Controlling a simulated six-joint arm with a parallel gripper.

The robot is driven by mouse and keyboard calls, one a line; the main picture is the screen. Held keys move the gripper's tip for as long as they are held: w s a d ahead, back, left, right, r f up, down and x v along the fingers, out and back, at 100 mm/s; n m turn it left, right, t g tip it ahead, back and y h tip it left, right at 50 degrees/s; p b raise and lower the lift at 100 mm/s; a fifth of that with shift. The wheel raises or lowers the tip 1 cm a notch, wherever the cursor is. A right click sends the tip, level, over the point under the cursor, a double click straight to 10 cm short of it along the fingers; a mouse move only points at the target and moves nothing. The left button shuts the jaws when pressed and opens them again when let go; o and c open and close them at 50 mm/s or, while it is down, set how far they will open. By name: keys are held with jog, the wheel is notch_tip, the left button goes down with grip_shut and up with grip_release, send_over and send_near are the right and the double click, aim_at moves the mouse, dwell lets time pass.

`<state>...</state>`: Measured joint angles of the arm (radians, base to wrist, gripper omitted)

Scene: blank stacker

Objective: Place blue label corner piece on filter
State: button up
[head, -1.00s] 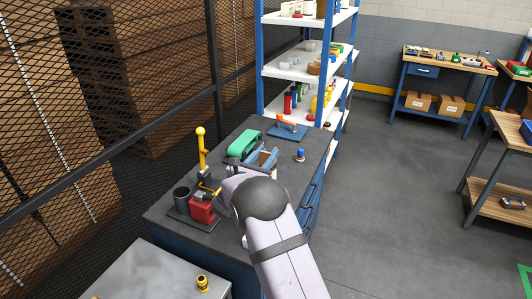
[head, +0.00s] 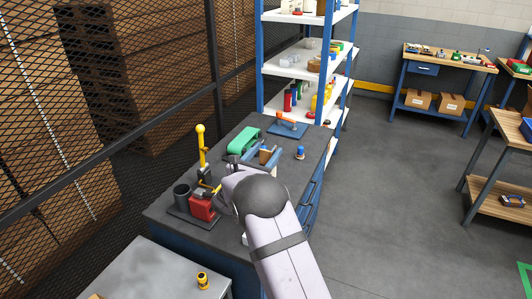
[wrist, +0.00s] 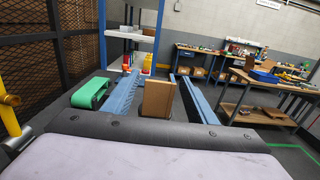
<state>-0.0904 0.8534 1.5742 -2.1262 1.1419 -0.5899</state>
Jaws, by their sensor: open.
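I cannot pick out a blue label corner piece or a filter for certain. A small blue-topped item (head: 300,153) stands apart, right of the holder.
A yellow lever (head: 201,148), a dark cup (head: 182,194) and a red block (head: 202,207) stand left of my arm. A green belt-like unit (head: 243,141) and an orange-handled tool (head: 287,124) are behind. A yellow-and-black item (head: 202,281) sits on the front table.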

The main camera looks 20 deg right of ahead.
jog(key=shift+s+a+b, duration=0.2)
jog(key=shift+a+b, duration=0.05)
jog(key=shift+b, duration=0.05)
jog(key=b+v, duration=0.4)
jog(key=v, duration=0.7)
jog(key=shift+s+a, duration=0.15)
jog(key=shift+r, duration=0.1)
jog(key=s+d+f+m+g+y, duration=0.1)
jog(key=s+d+f+m+g, duration=0.25)
jog(key=s, duration=0.35)
jog(key=s+d+f+m+g+y, duration=0.1)
jog(key=s+d+f+m+g, duration=0.1)
jog(key=s+f+m+g, duration=0.25)
jog(key=s+d+f+m+g+y, duration=0.1)
jog(key=s+d+f+m+g, duration=0.2)
jog(key=s, duration=0.5)
jog(key=s+a+f+m+g+y, duration=0.1)
jog(key=s+a+f+m+y, duration=0.1)
jog(key=s+a+m+y, duration=0.3)
jog(key=s+a+f+m+y, duration=0.3)
jog(key=s+a+m, duration=0.5)
jog(key=m, duration=0.3)
jog(key=shift+s+a+f+g+y, duration=0.25)
jog(key=shift+s+g+y, duration=0.15)
jog(key=shift+s+y, duration=0.45)
